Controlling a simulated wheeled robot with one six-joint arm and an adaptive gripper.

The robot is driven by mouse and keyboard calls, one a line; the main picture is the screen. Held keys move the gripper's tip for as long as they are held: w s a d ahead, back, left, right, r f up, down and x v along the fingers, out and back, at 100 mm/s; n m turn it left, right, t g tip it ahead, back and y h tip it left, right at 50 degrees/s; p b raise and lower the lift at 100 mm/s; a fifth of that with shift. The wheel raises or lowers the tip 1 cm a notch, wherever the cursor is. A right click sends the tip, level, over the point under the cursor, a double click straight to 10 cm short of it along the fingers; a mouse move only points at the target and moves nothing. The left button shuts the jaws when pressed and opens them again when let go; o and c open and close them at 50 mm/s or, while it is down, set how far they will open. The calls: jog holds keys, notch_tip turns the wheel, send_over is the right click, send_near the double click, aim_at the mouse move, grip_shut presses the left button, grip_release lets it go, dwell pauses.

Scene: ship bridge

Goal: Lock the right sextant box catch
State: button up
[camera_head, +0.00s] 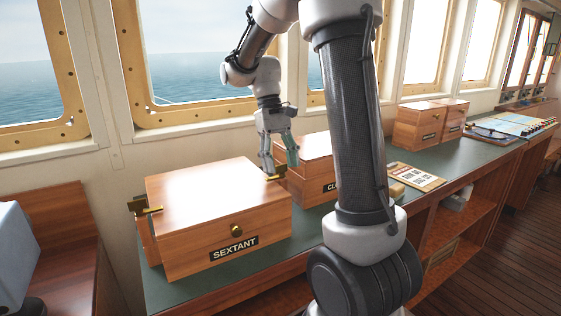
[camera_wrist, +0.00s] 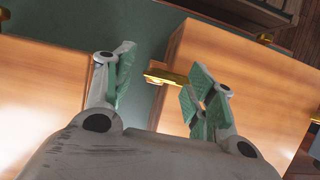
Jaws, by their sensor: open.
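The wooden sextant box (camera_head: 215,205) stands lid down on the green counter at lower left, labelled SEXTANT, with a brass knob on its front. Its right brass catch (camera_head: 277,176) sticks out from the box's right side; in the wrist view this catch (camera_wrist: 166,76) shows at the box's edge. My gripper (camera_head: 280,165) is open and empty, pointing down just above the right catch. In the wrist view my fingers (camera_wrist: 156,74) are spread, with the catch seen between them. I cannot tell whether a finger touches it or exactly how the catch is turned.
The left catch (camera_head: 146,207) sticks out on the far side of the box. A second wooden box (camera_head: 308,150) stands close to the right, leaving a narrow gap; my arm partly hides it. A clipboard (camera_head: 415,177) and other boxes (camera_head: 420,125) lie farther along the counter.

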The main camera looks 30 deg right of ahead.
jog(key=v, duration=1.2)
jog(key=shift+w, duration=0.1)
notch_tip(320, 180, down, 6)
jog(key=s+t, duration=0.1)
jog(key=t, duration=0.1)
jog(key=s+a+t, duration=0.2)
jog(key=s+t, duration=0.4)
jog(key=s, duration=1.4)
jog(key=shift+a+f+n+t, duration=0.15)
jog(key=shift+f+n+t, duration=0.15)
jog(key=shift+f, duration=0.15)
